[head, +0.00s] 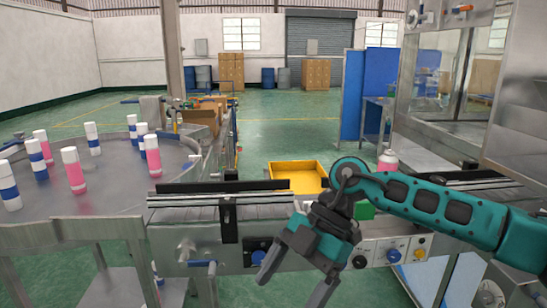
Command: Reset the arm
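My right gripper (296,279) hangs from the teal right arm, which comes in from the right and bends down at the middle. Its two grey fingers are spread apart and point down, with nothing visible between them. It is in front of the metal conveyor line, by the front panel with the knobs. My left arm and gripper are not in view. A pink can (388,161) stands behind my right arm, its lower part hidden by the arm.
A round metal table (105,188) at left carries several pink-and-white and blue-and-white cans. The conveyor (185,210) runs across the middle. A yellow tray (297,174) lies behind it. A glass-sided metal machine (445,95) stands at right.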

